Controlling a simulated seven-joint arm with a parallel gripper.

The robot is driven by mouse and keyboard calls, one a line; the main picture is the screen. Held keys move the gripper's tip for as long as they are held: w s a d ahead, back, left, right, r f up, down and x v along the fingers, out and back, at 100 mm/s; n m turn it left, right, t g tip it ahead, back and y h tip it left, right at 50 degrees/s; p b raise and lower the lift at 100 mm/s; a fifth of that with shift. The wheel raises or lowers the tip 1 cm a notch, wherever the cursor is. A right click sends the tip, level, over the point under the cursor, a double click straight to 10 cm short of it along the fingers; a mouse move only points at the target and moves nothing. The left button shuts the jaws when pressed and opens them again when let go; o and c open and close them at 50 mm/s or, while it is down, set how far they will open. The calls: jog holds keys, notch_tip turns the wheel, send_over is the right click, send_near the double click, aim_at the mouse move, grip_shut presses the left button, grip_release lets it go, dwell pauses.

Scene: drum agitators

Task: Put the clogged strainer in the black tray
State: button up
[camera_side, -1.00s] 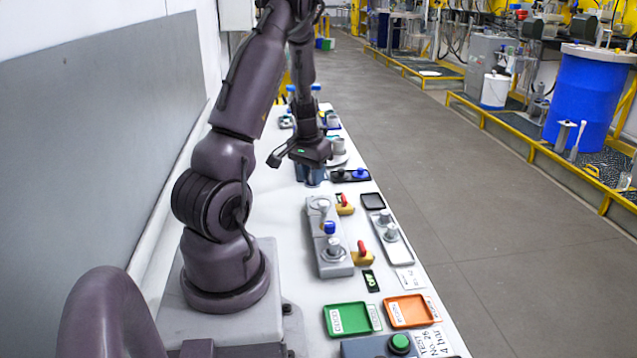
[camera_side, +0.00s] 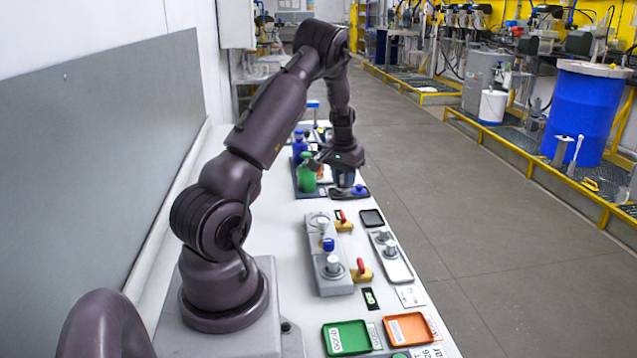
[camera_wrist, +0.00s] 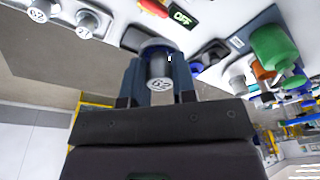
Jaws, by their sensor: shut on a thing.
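My gripper (camera_side: 346,176) is over the far part of the bench. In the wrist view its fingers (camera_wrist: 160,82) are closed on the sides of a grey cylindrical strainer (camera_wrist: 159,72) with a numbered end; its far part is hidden. Whether it is clogged cannot be told. The small black tray (camera_side: 371,217) lies empty on the bench, nearer the side camera than the gripper. It shows partly in the wrist view (camera_wrist: 133,38), just beyond the held strainer.
A grey tray (camera_side: 404,272) holds two grey canisters. A grey block (camera_side: 328,285) with fittings and red-handled valves (camera_side: 361,271) stands beside it. Green (camera_side: 347,338) and orange (camera_side: 410,329) trays lie in front. A green bottle (camera_side: 306,173) stands close left of my gripper.

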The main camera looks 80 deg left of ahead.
send_near(373, 218)
jog(key=shift+w+a, duration=0.2)
jog(key=shift+a, duration=0.3)
jog(key=shift+f, duration=2.85)
jog(key=shift+f, duration=0.4)
jog(key=o, duration=1)
jog(key=shift+o, duration=0.3)
jog(key=shift+o, duration=1.4)
jog(key=shift+r, duration=0.2)
